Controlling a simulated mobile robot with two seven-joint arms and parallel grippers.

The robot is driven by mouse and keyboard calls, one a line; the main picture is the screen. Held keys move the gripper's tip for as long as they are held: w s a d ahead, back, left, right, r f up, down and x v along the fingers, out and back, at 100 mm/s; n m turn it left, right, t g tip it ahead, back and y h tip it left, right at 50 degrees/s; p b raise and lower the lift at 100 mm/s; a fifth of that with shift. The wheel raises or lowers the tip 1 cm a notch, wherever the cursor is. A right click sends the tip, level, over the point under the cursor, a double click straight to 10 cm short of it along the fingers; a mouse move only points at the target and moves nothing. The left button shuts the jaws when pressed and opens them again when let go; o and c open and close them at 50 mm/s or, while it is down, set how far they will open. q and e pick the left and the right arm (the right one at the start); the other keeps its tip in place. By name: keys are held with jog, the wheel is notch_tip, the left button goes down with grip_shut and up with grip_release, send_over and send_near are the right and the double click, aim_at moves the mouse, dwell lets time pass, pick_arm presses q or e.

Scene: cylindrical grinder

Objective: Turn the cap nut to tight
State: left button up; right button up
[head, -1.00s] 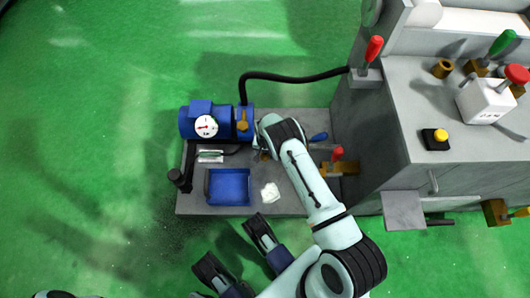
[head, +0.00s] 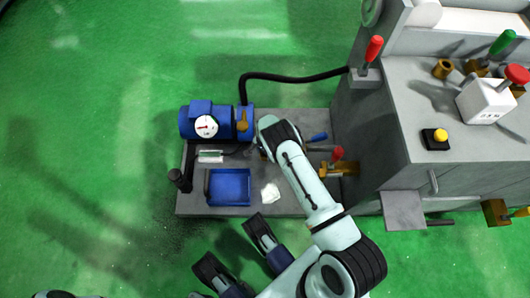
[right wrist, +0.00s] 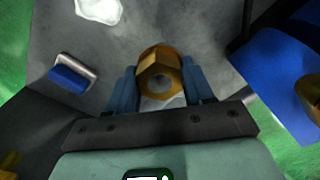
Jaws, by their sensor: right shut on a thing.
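The cap nut (right wrist: 161,72) is a brass hexagonal nut with a round hole in its face. In the right wrist view it sits between the two blue fingers of my right gripper (right wrist: 160,88), which is shut on its sides. In the head view my right gripper (head: 263,150) is over the middle of the grey base plate, just right of the blue motor unit. There my own wrist hides most of the fingers and the nut.
A red-handled valve (head: 338,154) and the grey machine (head: 440,110) stand to the right. Green floor is clear at left.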

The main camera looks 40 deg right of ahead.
jog(key=m, duration=0.5)
jog(key=shift+m, duration=2.4)
jog(key=o, duration=1)
jog(key=shift+c, duration=0.2)
jog(key=shift+r, duration=0.1)
pick_arm(q)
jog(key=w+d+r+t+p, duration=0.1)
jog(key=w+r+p, duration=0.3)
jog(key=w, duration=0.4)
jog(key=shift+r+m+t, duration=0.3)
jog(key=shift+r+t, duration=0.15)
jog(key=shift+t, duration=0.45)
pick_arm(e)
notch_tip(320, 180, up, 13)
jog(key=shift+r, duration=0.1)
